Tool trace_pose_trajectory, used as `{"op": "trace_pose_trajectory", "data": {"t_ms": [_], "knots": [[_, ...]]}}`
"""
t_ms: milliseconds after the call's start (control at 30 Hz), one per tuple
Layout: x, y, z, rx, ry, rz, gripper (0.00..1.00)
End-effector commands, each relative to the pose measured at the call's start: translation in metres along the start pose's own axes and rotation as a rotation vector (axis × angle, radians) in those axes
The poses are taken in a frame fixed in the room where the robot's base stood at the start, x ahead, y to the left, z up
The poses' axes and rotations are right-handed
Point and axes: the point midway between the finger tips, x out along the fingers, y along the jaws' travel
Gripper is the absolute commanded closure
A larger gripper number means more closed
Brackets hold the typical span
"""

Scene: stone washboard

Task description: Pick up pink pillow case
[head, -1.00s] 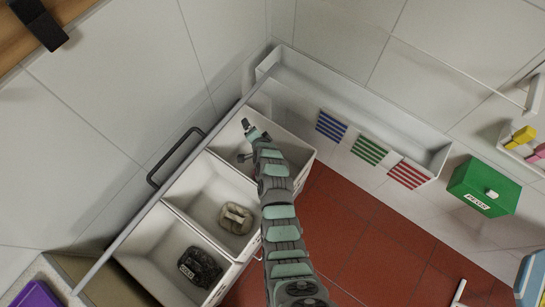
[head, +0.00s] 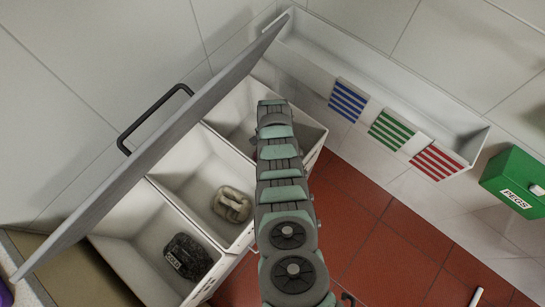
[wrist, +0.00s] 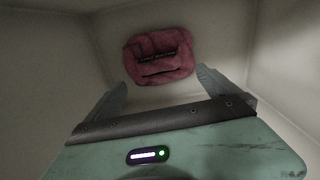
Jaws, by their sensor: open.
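The pink pillow case (wrist: 160,62) shows in the wrist view as a folded, dark pink bundle with a dark band across it. It lies on the floor of a pale bin (wrist: 215,30). My gripper (wrist: 165,85) is open, with its two fingers spread to the left and right, nearer the camera than the bundle. Nothing is held between them. In the head view my arm reaches down into the far bin (head: 240,108) and hides both the gripper and most of the bin's inside.
The middle bin holds a beige bundle (head: 232,204) and the near bin a black bundle (head: 187,257). A raised lid (head: 150,150) with a dark handle (head: 150,118) stands along the bins' left side. A white trough (head: 400,75) and green pegs box (head: 515,180) are at right.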

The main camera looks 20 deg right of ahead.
Motion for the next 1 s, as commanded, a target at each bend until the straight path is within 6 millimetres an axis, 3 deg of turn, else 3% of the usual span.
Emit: {"op": "trace_pose_trajectory", "data": {"t_ms": [33,300,600,900,1000], "knots": [[0.013,0.0,0.0,0.001,-0.001,0.001,0.0],[0.029,0.001,0.002,0.0,-0.001,0.0,0.0],[0.071,0.001,0.005,0.0,0.001,-0.003,0.0],[0.072,0.001,0.005,0.0,0.002,-0.003,0.0],[0.072,0.001,0.005,0.0,0.002,-0.003,0.08]]}}
